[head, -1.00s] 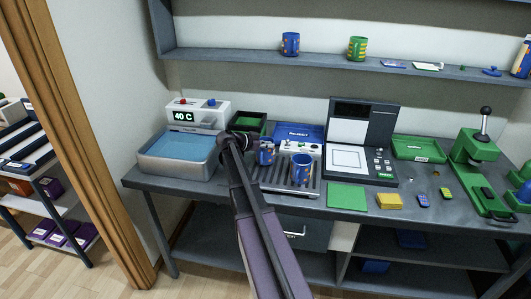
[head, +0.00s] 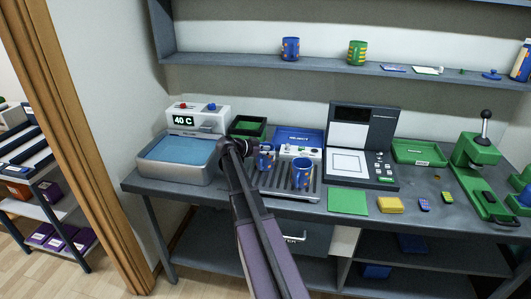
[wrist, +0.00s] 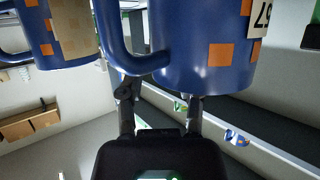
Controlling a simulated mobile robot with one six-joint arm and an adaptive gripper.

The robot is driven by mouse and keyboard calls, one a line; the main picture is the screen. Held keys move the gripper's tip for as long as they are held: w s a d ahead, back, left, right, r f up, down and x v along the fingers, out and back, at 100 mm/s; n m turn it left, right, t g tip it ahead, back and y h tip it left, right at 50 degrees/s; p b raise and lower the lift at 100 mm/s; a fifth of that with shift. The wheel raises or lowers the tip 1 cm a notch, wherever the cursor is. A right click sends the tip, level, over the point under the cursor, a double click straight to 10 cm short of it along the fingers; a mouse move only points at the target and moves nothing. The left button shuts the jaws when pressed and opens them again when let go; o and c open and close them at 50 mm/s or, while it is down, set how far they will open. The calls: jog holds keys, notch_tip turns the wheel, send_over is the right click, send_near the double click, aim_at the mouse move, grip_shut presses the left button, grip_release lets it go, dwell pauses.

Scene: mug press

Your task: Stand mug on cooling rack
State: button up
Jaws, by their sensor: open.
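Two blue mugs with orange marks are at the grey slatted cooling rack (head: 278,188). The left mug (head: 264,160) is right beside my gripper (head: 257,149), which partly covers it. The right mug (head: 303,172) stands upright on the rack, apart from my gripper. In the wrist view a blue mug (wrist: 205,45) with orange squares and a white tag fills the top middle, very close. Its handle is by my open fingers (wrist: 160,95), and the fingertips are partly hidden behind it. A second blue mug (wrist: 62,30) is at the upper left, cut by the edge.
A water bath (head: 180,172) reading 40 C stands left of the rack. A green-lined bin (head: 247,128) and a blue box (head: 298,137) are behind. A shelf runs above.

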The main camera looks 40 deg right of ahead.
jog(key=p+v, duration=0.4)
jog(key=v, duration=0.8)
dwell(0.5)
jog(key=shift+s, duration=0.1)
jog(key=s+a+f+n+y, duration=0.3)
jog(key=s+a+n, duration=0.3)
jog(key=a, duration=0.4)
jog(key=s+a+f+n+t+y, duration=0.1)
jog(key=s+a+f+n+y, duration=0.3)
jog(key=a, duration=0.7)
jog(key=s+a+f+n+t+y, duration=0.1)
jog(key=s+a+f+n+y, duration=0.3)
jog(key=s+a+n+y, duration=0.2)
jog(key=s+a+n, duration=0.2)
jog(key=a+n, duration=0.2)
jog(key=a, duration=0.1)
jog(key=shift+a+f, duration=0.15)
jog(key=shift+f, duration=0.1)
jog(key=shift+s, duration=0.1)
